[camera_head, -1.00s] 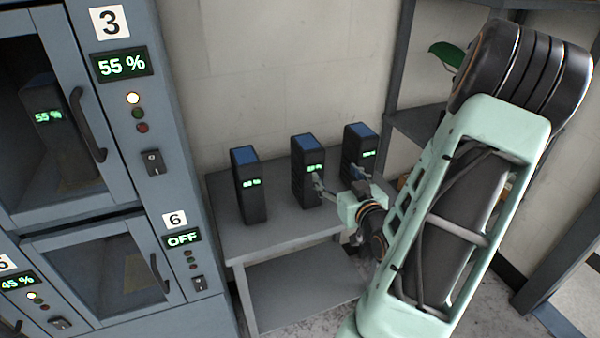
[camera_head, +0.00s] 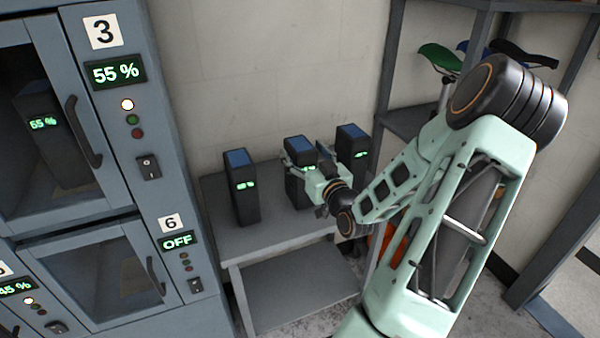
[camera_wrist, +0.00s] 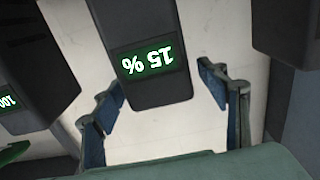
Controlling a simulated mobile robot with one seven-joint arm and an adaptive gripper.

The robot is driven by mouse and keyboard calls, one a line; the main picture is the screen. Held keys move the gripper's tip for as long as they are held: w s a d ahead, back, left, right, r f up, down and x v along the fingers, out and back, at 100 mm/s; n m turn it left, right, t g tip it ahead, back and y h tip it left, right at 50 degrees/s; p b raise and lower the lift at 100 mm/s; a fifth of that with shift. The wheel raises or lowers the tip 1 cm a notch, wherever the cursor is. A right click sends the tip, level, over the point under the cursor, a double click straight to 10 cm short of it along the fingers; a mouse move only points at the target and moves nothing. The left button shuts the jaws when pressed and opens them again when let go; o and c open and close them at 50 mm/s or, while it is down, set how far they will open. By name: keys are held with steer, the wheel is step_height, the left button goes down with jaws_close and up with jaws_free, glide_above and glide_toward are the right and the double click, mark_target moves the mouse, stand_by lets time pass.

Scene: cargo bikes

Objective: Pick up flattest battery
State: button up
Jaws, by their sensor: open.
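Three dark batteries with blue tops and green displays stand upright on a grey table (camera_head: 270,240): a left one (camera_head: 244,200), a middle one (camera_head: 297,146) and a right one (camera_head: 353,135). The middle battery reads 15 % in the upside-down wrist view (camera_wrist: 145,30). There, a battery at the left edge (camera_wrist: 30,60) shows 100, partly cut off. My gripper (camera_head: 307,160) is open at the middle battery, with its fingers on either side of the battery's lower end in the wrist view (camera_wrist: 158,95). It hides part of the battery's front. The left battery's reading is too small to read.
A grey charging cabinet (camera_head: 150,215) stands at the left, with slot displays 55 %, OFF and 45 %. A battery (camera_head: 42,120) reading 55 % sits behind a door. A metal shelf (camera_head: 400,125) with bike saddles (camera_head: 440,57) is at the right.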

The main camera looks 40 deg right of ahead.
steer(key=shift+x, duration=1.15)
jaws_close()
steer(key=shift+r, duration=0.2)
